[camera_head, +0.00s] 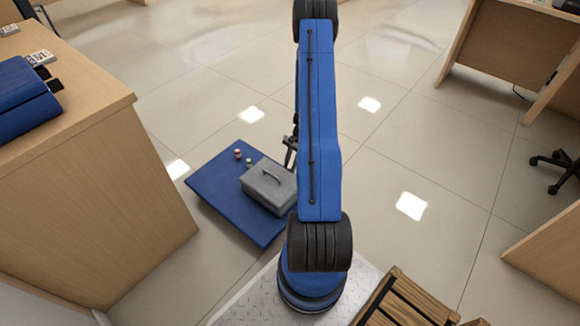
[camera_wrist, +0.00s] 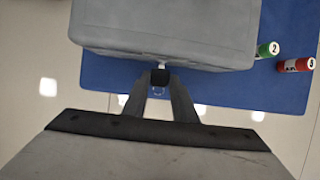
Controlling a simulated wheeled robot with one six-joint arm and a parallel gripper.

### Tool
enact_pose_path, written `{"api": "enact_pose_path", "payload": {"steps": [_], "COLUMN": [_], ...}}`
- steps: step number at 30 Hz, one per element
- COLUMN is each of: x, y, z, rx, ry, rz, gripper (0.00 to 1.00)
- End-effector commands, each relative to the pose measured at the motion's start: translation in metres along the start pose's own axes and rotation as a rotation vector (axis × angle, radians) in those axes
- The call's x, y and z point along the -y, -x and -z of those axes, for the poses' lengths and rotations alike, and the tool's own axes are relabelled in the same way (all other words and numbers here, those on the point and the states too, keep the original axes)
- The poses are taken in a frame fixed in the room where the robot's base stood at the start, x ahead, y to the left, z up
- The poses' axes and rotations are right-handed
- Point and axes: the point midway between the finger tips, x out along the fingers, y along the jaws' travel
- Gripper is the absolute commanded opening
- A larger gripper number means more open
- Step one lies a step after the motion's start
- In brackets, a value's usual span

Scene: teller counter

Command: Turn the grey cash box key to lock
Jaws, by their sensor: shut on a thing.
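The grey cash box (camera_head: 265,188) sits closed on a blue mat (camera_head: 222,196), with a handle on its lid. It also fills the top of the wrist view (camera_wrist: 165,30). In the wrist view the key (camera_wrist: 160,76) shows as a dark head with a short pale shank at the middle of the box's near side. My gripper (camera_wrist: 160,88) is shut on the key's head, its two fingers converging there. In the head view my gripper is beside the right side of the box, mostly hidden behind my arm. How far the key is turned I cannot tell.
A wooden counter (camera_head: 90,190) rises at the left. A wooden crate (camera_head: 408,300) is at the bottom right.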

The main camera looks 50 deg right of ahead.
Motion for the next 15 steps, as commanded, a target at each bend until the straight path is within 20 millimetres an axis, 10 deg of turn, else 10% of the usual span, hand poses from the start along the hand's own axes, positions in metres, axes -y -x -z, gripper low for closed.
{"api": "enact_pose_path", "payload": {"steps": [15], "x": [-0.0095], "y": [-0.0005], "z": [0.0009], "rx": [0.0], "ry": [0.083], "rz": [0.222], "gripper": [0.03]}}
